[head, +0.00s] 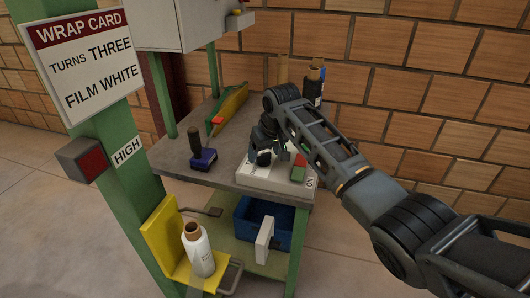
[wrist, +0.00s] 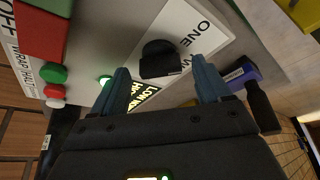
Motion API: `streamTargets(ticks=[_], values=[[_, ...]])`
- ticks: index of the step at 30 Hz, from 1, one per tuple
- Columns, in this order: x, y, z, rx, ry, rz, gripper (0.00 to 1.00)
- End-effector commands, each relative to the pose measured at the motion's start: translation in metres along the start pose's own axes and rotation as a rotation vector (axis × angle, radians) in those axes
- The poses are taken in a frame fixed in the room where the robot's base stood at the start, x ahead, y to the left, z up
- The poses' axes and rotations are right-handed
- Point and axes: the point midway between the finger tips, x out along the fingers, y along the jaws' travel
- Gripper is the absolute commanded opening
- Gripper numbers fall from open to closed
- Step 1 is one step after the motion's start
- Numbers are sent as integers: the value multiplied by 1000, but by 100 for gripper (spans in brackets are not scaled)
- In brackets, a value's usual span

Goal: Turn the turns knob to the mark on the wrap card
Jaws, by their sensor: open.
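The wrap card (head: 88,58) hangs on the green post at the left of the head view and reads "TURNS THREE, FILM WHITE". The turns knob (wrist: 160,58) is a dark knob on a pale label plate (wrist: 205,32); "ONE" and part of another word show on the plate, and I see no "THREE". My gripper (wrist: 163,76) is open, one finger towards each side of the knob; I cannot tell whether they touch it. In the head view my gripper (head: 264,156) is down at the white control box (head: 262,181) and hides the knob.
A red block (wrist: 40,30), a green button (wrist: 53,74) and a red button (wrist: 54,92) sit beside the knob. A dark-handled blue tool (head: 202,157) lies left of the box; bottles (head: 313,85) stand behind.

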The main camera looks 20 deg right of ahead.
Motion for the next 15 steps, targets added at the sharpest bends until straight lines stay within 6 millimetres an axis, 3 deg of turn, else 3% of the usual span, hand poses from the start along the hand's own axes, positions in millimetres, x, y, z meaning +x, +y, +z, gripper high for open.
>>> streamTargets(ticks=[10,15], values=[[5,0,0,0,1,0,77],[5,0,0,0,1,0,61]])
